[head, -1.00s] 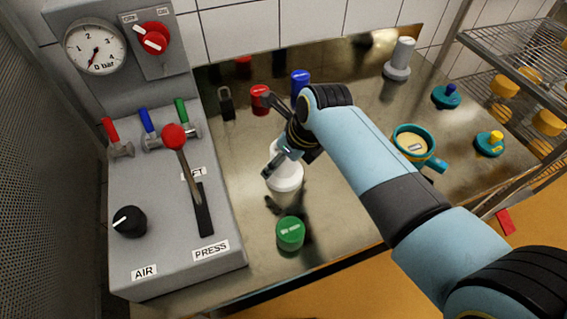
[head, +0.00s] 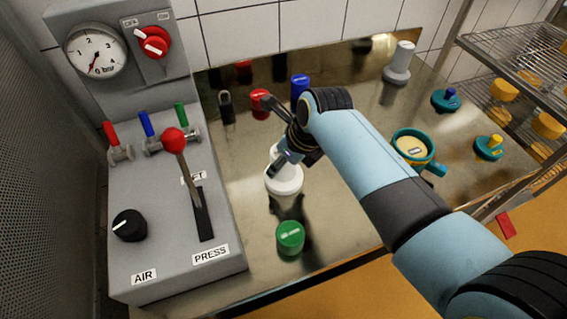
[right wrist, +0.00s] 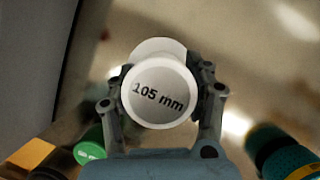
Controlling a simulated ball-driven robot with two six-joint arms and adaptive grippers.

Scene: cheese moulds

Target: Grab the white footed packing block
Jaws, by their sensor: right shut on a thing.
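The white footed packing block (head: 284,181) stands on the metal worktop, partly hidden behind my right gripper (head: 285,157). In the right wrist view the block (right wrist: 160,97) shows its round top marked "105 mm", with a wider white part showing behind it. My right gripper (right wrist: 162,88) has one finger on each side of the block and is shut on it. I cannot tell whether the block's foot is clear of the worktop. My left gripper is not in view.
A green cylinder (head: 290,238) stands in front of the block. The grey press console (head: 168,248) is at left. A teal mould (head: 411,146) is at right.

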